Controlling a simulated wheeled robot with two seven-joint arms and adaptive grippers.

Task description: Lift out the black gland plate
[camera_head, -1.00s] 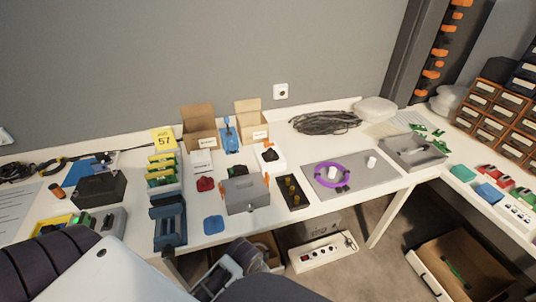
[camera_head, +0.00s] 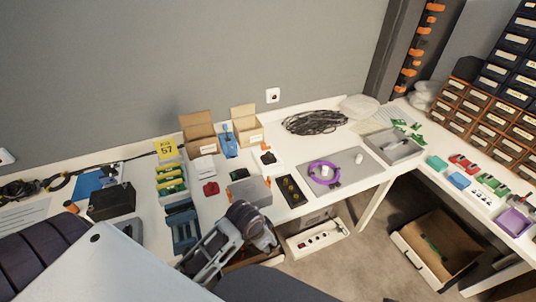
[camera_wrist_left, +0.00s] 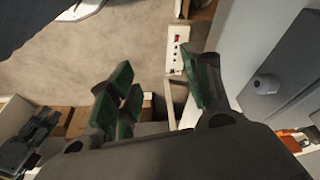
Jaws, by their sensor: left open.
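The black gland plate (camera_head: 290,190), a dark rectangle with several brass-coloured round fittings, lies flat on the white table in the head view. It lies between a grey box (camera_head: 248,193) and a grey mat (camera_head: 345,185). My left gripper (camera_head: 200,262) is in front of the table's front edge, to the lower left of the plate and apart from it. The left wrist view shows its green-padded fingers (camera_wrist_left: 160,92) spread, with nothing between them. I cannot make out the plate in the left wrist view. My right gripper is not in view.
A purple cable ring (camera_head: 324,172) lies on the grey mat. A blue-grey holder (camera_head: 184,230) stands left of the box. Two open cartons (camera_head: 197,131) stand at the back.

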